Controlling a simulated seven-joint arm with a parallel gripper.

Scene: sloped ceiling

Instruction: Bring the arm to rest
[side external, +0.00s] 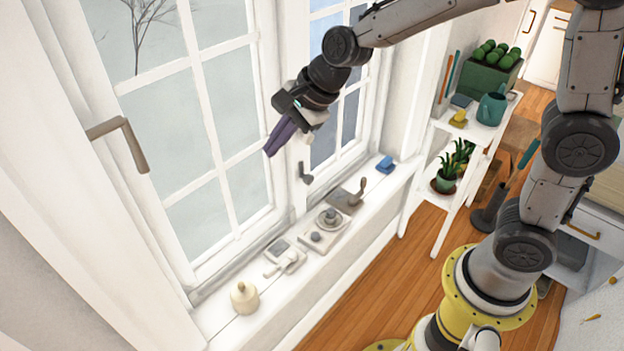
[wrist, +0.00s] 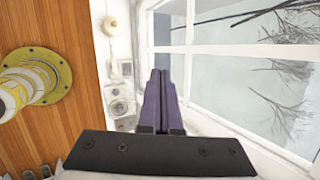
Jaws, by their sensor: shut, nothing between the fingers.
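My gripper (side external: 270,150) is in front of the window, above the white sill, in the side external view. Its dark purple fingers are together with nothing between them, and they point down and to the left. In the wrist view the shut fingers (wrist: 160,75) show at the middle, above the dark gripper body. The gripper is apart from the sill and from everything on it. My arm reaches across the top of the side external view from its yellow base at the lower right.
A window handle (side external: 125,140) juts out at left. A white shelf (side external: 450,213) with plants stands right. Open air surrounds the gripper.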

